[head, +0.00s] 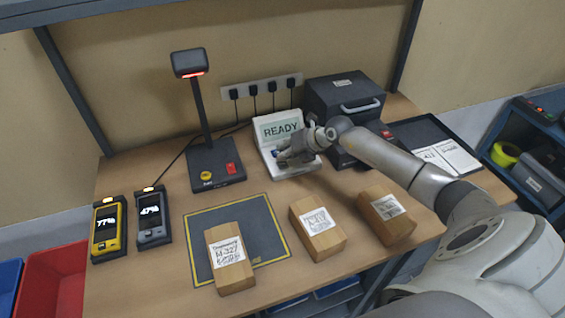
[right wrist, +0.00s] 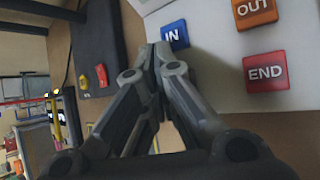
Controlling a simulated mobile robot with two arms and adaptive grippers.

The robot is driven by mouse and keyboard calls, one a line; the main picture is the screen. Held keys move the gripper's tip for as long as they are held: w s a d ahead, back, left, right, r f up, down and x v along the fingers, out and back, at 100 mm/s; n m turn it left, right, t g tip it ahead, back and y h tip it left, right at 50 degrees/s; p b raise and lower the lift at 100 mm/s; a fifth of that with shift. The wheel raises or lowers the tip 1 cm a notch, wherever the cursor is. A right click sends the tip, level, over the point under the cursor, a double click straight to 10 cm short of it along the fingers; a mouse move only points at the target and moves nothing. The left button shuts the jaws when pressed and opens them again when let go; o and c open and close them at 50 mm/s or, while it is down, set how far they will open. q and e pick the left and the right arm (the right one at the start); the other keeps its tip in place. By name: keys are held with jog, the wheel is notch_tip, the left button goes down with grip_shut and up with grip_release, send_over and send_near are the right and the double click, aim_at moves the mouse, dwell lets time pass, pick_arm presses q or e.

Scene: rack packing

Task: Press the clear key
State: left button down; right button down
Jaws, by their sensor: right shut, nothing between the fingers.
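The white terminal (head: 265,140) stands at the back of the bench, its screen (head: 282,129) reading READY. In the right wrist view its panel carries a blue IN key (right wrist: 174,36), an orange OUT key (right wrist: 254,11) and a red END key (right wrist: 265,73). I see no key labelled clear; my gripper covers part of the panel. My right gripper (head: 281,157) is in front of the terminal, shut and empty. In the right wrist view its fingertips (right wrist: 159,50) are just beside the IN key; I cannot tell whether they touch the panel. My left gripper is not in view.
A scanner stand (head: 214,166) with a red switch is left of the terminal, a dark printer-like box (head: 335,98) right. Three labelled cartons stand in front: left (head: 236,279), middle (head: 318,241), right (head: 389,232). Two handhelds, yellow (head: 121,242) and grey (head: 154,233), sit at left.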

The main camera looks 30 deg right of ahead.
aim_at(285, 162)
jog(key=shift+r, duration=0.1)
notch_tip(285, 162, up, 5)
jog(key=p, duration=0.4)
dwell(0.4)
dwell(0.5)
